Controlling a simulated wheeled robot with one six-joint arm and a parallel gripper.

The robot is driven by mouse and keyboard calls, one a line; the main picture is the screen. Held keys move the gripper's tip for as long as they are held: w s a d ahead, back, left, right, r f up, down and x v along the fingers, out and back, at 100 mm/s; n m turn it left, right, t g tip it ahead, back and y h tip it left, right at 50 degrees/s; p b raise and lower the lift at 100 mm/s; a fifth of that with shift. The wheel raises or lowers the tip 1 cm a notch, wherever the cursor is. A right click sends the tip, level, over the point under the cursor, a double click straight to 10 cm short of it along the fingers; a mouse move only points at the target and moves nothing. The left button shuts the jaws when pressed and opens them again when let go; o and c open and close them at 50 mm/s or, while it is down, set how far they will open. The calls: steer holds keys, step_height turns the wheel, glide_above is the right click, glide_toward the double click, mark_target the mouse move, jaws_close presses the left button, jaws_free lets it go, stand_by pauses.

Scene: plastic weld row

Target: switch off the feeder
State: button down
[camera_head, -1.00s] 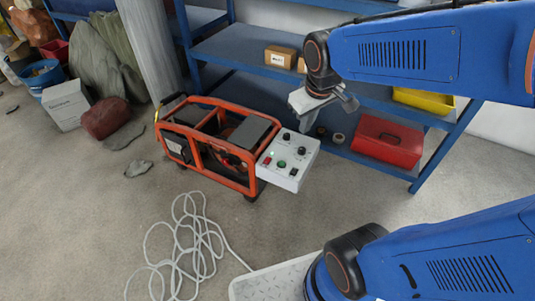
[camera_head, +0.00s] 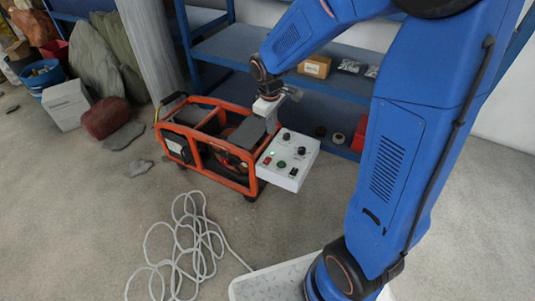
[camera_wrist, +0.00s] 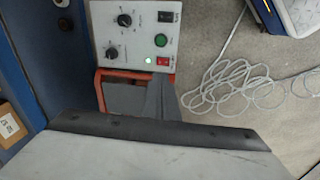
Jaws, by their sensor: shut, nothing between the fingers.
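The feeder's control box (camera_head: 283,171) is a pale box on the right end of an orange-framed machine (camera_head: 205,135). It also shows at the top of the wrist view (camera_wrist: 140,52), with two black knobs (camera_wrist: 124,20), a black switch (camera_wrist: 168,17), a green button (camera_wrist: 161,41) and a red rocker switch (camera_wrist: 163,61). A small green light (camera_wrist: 148,61) glows beside the red switch. In the head view the red switch (camera_head: 268,161) is near the box's left edge. My gripper (camera_head: 270,122) is shut and empty, above the machine at the far edge of the box, touching nothing that I can make out.
A pale cable (camera_head: 190,245) lies in loose coils on the floor in front. Blue shelving (camera_head: 225,52) with small cardboard boxes (camera_head: 315,66) stands behind. Rocks (camera_head: 103,118) and a blue bucket (camera_head: 44,76) are at the left. The floor left of the cable is clear.

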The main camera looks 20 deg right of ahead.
steer(key=n, duration=0.1)
glide_above(268, 158)
steer(key=s+a, duration=0.2)
step_height(268, 158, down, 4)
steer(key=shift+w+d+f, duration=0.15)
steer(key=shift+w+d, duration=0.05)
steer(key=shift+d, duration=0.05)
steer(key=f, duration=0.9)
steer(key=w+d+f, duration=0.1)
steer(key=f, duration=0.3)
steer(key=shift+w+d+f, duration=0.1)
steer(key=shift+f, duration=0.3)
